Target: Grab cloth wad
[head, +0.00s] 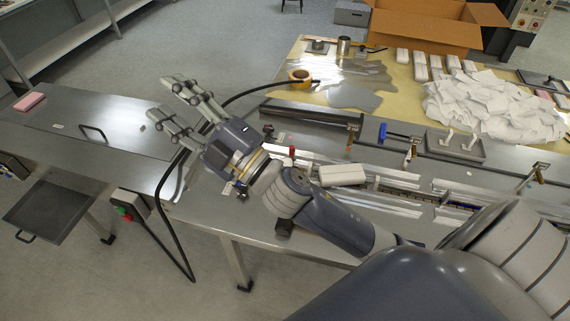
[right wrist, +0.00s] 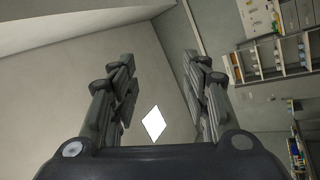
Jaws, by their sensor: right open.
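My right gripper (head: 166,98) is open and empty, raised above the left part of the machine table. In the right wrist view its two fingers (right wrist: 160,88) stand wide apart with nothing between them. I cannot pick out a cloth wad for certain. A large heap of crumpled white pieces (head: 490,105) lies on the yellowish table at the right, far from the gripper. A folded pink piece (head: 29,101) lies on the steel table at the far left, apart from the gripper. My left gripper is not in view.
A white pack (head: 342,175) lies on the machine behind my right forearm. A tape roll (head: 299,77), a metal can (head: 344,46) and an open cardboard box (head: 425,25) stand at the back. A black cable (head: 250,92) arches beside the gripper. The left steel table (head: 100,120) is mostly clear.

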